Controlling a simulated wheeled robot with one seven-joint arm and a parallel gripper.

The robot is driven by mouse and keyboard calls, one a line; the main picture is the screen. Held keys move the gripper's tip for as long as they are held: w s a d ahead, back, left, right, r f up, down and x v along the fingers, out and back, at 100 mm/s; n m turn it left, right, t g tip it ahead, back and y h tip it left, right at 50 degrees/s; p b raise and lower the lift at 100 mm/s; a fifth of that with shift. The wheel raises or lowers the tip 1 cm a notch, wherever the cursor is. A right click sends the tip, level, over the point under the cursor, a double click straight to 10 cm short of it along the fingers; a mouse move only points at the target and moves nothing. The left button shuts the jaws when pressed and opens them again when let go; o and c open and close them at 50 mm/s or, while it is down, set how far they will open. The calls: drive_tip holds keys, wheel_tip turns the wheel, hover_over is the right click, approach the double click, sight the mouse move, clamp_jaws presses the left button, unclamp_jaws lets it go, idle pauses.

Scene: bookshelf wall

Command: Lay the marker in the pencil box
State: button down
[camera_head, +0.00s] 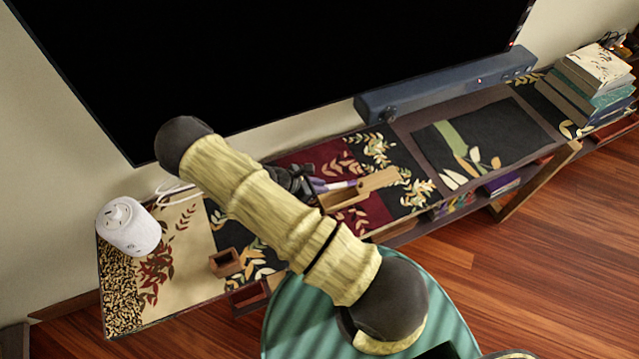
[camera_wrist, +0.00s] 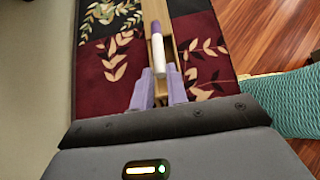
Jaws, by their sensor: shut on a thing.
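The marker, white with a purple end, shows in the wrist view (camera_wrist: 158,52) between the two purple fingers of my gripper (camera_wrist: 161,88). My gripper is shut on it. The pencil box, a long narrow light-wood box (camera_wrist: 167,20), lies directly beneath and along the marker; I cannot tell whether the marker touches it. In the head view the pencil box (camera_head: 378,181) sits on the patterned shelf top, and the marker (camera_head: 341,185) is at its left end. My gripper (camera_head: 320,186) is partly hidden behind my arm there.
A white round device (camera_head: 128,226) and a small open wooden cup (camera_head: 225,262) stand on the left of the long console (camera_head: 200,288). A blue soundbar (camera_head: 445,84) lies behind under a black screen (camera_head: 270,60). Books (camera_head: 590,85) are stacked at far right.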

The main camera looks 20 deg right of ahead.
sight(319, 197)
drive_tip(key=shift+f, duration=0.15)
drive_tip(key=shift+f+b, duration=2.25)
drive_tip(key=shift+f, duration=0.7)
drive_tip(key=c, duration=0.9)
unclamp_jaws()
drive_tip(key=shift+r+p, duration=2.6)
drive_tip(key=shift+r, duration=0.95)
